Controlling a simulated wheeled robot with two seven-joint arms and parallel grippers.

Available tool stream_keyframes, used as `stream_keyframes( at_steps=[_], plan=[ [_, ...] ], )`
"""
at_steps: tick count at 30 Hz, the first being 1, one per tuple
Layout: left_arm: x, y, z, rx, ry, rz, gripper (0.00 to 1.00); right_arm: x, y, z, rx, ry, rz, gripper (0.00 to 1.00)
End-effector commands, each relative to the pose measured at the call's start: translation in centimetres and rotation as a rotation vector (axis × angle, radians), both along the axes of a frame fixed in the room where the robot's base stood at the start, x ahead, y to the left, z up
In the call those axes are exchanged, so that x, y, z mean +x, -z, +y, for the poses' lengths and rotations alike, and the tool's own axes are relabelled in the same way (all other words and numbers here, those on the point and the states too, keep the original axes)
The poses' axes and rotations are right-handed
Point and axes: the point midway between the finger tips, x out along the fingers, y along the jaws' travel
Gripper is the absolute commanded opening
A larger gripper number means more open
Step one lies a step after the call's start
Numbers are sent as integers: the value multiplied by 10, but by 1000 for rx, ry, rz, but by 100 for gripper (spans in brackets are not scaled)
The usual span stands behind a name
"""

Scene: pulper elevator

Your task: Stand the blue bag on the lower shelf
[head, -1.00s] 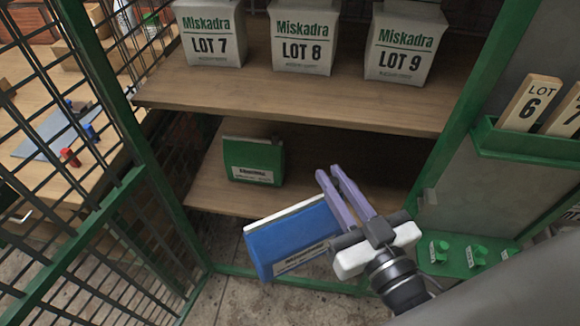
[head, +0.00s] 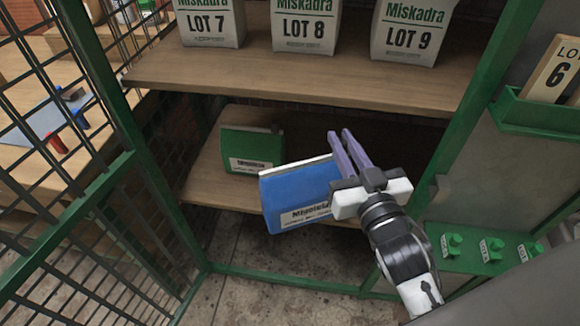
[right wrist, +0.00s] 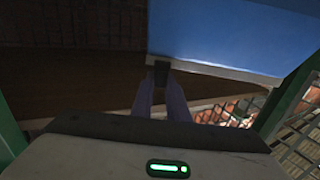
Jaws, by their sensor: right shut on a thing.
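The blue bag (head: 300,192) has a white top edge and a white label low on its face. My right gripper (head: 347,138) is shut on it, at its right side in the head view. The bag is nearly upright, tilted a little, in front of the lower shelf (head: 205,185). In the right wrist view the blue bag (right wrist: 220,35) fills the upper right, at the purple fingers (right wrist: 162,88). A green bag (head: 252,148) stands on the left part of the lower shelf. My left gripper is not in view.
The upper shelf (head: 300,85) holds white bags marked LOT 7 (head: 212,25), LOT 8 (head: 306,28) and LOT 9 (head: 408,35). A green mesh wall (head: 125,165) stands at left, a green post (head: 440,140) at right. The lower shelf right of the green bag looks empty but dark.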

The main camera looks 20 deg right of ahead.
Motion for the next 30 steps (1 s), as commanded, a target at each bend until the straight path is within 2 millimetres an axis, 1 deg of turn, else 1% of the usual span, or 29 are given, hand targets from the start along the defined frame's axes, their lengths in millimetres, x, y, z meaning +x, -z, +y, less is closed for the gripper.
stream_keyframes(
  at_steps=[1, 5, 6, 10, 15, 21, 24, 27, 30],
  plan=[
    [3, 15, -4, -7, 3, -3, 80, 13, 11, -8, 2, 22, -14, 0],
    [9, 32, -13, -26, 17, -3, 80, 45, 26, -34, 3, 93, -15, 0],
    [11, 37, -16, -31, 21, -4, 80, 55, 30, -43, 3, 117, -16, 0],
    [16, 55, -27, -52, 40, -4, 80, 88, 40, -72, 4, 195, -15, 0],
    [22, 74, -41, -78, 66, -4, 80, 122, 43, -109, 2, 287, -14, 0],
    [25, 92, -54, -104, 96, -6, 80, 151, 40, -143, 1, 366, -13, 0],
    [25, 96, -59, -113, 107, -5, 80, 159, 36, -154, 0, 390, -11, 0],
    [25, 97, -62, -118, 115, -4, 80, 163, 32, -160, 0, 403, -10, 0],
    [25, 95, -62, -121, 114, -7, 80, 165, 29, -161, 0, 422, -3, 0]
  ],
)
